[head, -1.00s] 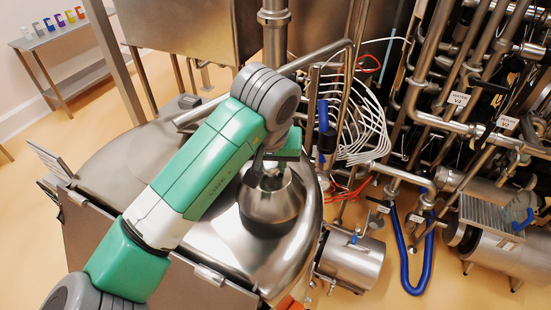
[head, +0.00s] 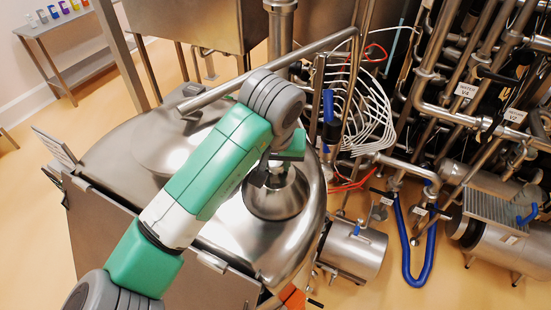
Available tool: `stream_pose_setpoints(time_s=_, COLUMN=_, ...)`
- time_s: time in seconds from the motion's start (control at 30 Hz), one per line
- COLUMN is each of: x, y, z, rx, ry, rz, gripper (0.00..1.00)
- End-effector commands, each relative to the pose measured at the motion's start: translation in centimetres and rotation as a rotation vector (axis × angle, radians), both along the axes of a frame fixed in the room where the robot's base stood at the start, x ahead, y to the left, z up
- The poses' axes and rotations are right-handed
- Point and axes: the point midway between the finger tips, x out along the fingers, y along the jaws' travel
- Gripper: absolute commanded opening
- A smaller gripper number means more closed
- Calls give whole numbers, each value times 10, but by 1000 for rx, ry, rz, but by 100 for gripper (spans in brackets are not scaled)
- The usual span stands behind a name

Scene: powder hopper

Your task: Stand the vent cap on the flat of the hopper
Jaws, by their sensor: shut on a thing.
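The vent cap appears as a shiny steel, rounded piece (head: 275,203) below my gripper, over the right part of the hopper. The hopper (head: 240,235) is a large steel vessel with a broad, reflective top, and fills the middle left of the head view. My gripper (head: 279,170) is at the top of the cap and is shut on it; my wrist partly hides the fingers. The cap looks about upright. I cannot tell whether its underside touches the hopper. My green and white arm hides part of the hopper top.
A slanted steel pipe (head: 240,85) runs behind my arm. A blue-handled upright part (head: 328,120) and coiled white hoses (head: 370,120) stand just right of the hopper. Steel pipework fills the right side. A shelf with small coloured items (head: 70,30) is at far left.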

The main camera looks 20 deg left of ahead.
Motion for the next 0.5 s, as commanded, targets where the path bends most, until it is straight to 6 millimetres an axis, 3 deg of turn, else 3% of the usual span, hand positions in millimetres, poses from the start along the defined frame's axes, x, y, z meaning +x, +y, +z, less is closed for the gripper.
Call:
stream_pose_setpoints(time_s=0.17, x=0, y=0, z=-3, rx=0, ry=-1, rz=0, gripper=0)
stream_pose_setpoints(time_s=0.2, x=0, y=0, z=-3, rx=0, ry=-1, rz=0, gripper=39)
stream_pose_setpoints(time_s=0.3, x=0, y=0, z=-3, rx=0, ry=-1, rz=0, gripper=57)
stream_pose_setpoints(time_s=0.5, x=0, y=0, z=-3, rx=0, ry=0, rz=0, gripper=57)
